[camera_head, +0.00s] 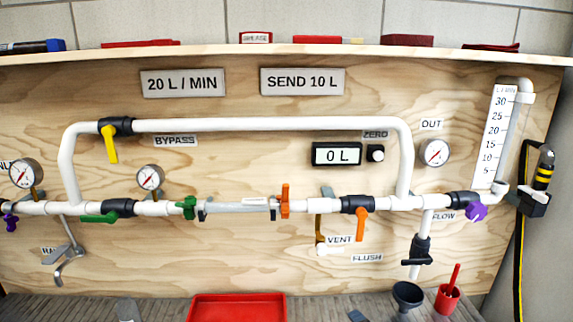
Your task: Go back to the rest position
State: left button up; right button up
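Neither of my grippers can be made out in the head view. The plywood panel (280,260) with its white pipework (250,124) fills the view. The yellow bypass handle (110,144) points down. The left green handle (99,218) lies along the pipe, and the orange handle (361,225) by the vent label points down. A clear filter section (240,207) sits in the lower pipe between a green clamp (187,207) and an orange clamp (285,201). The display (336,154) reads 0 L.
A red tray (237,308), a dark funnel (407,296) and a red cup (447,299) stand along the bottom. Two grey pieces at the bottom edge are cut off and unclear. A shelf (250,53) with several items runs above. A yellow-black device (541,175) hangs right.

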jog(key=s+a+f+n+g+y+p, duration=0.15)
jog(key=s+f+n+g+p, duration=0.5)
jog(key=s+f, duration=1.2)
pick_arm(q)
jog(key=s+d+r+g+p, duration=0.1)
jog(key=r+p, duration=0.3)
jog(key=r, duration=0.4)
jog(key=s+d+r+m+h+p, duration=0.1)
jog(key=s+d+r+p, duration=0.1)
jog(key=r, duration=0.7)
jog(key=shift+s+d+g+p, duration=0.2)
jog(key=shift+d+g+p, duration=0.2)
jog(key=shift+d+p, duration=0.45)
pick_arm(e)
jog(key=s+a+f+n+g, duration=0.1)
jog(key=s+a+g, duration=0.1)
jog(key=s, duration=0.8)
jog(key=s+a+f+n+g+y, duration=0.1)
jog(key=s+a+f+n+g, duration=0.1)
jog(key=s, duration=0.7)
jog(key=shift+s+a+g, duration=0.35)
jog(key=shift+a+g, duration=0.35)
jog(key=shift+g, duration=0.55)
pick_arm(q)
jog(key=shift+a+r, duration=0.1)
pick_arm(e)
jog(key=shift+w, duration=0.1)
